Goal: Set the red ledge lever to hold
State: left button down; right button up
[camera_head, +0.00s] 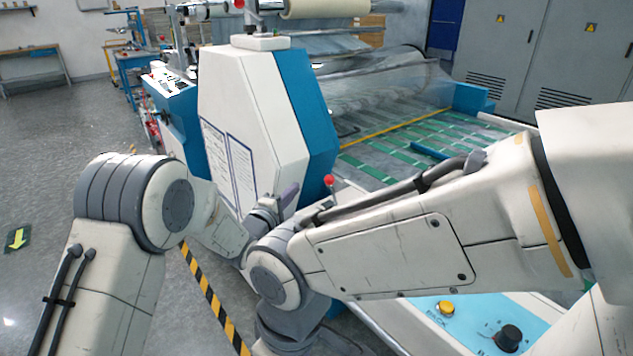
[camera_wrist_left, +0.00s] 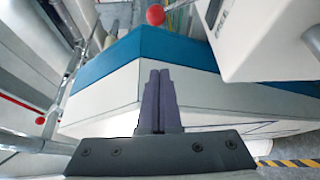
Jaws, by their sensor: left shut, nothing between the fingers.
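A red ball knob (camera_head: 329,180) on a short stem shows beside the blue edge of the white machine housing; my right arm hides what is below it. Another red knob (camera_head: 239,4) shows at the top edge. In the left wrist view, one red knob (camera_wrist_left: 155,15) lies beyond the fingertips and another (camera_wrist_left: 40,120) is at the left. I cannot tell which knob is the ledge lever's, or its setting. My left gripper (camera_head: 290,190) is shut and empty in front of the housing; its fingers (camera_wrist_left: 158,75) are together in the wrist view, apart from both knobs. My right gripper is out of view.
The white and blue housing (camera_head: 250,110) stands close to my left gripper. My right arm crosses in front of the machine. A blue panel with a yellow button (camera_head: 446,307) and black knob (camera_head: 508,337) is at lower right. Open floor (camera_head: 60,170) lies left.

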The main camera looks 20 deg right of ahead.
pick_arm(q)
jog(key=shift+w+d+p, duration=0.25)
jog(key=shift+w+d, duration=0.2)
jog(key=shift+d, duration=0.8)
jog(key=shift+w+d+p, duration=0.3)
jog(key=shift+w+d, duration=0.15)
jog(key=shift+d, duration=0.85)
jog(key=shift+w+d+p, duration=0.25)
jog(key=shift+w+d, duration=0.2)
jog(key=shift+d, duration=0.8)
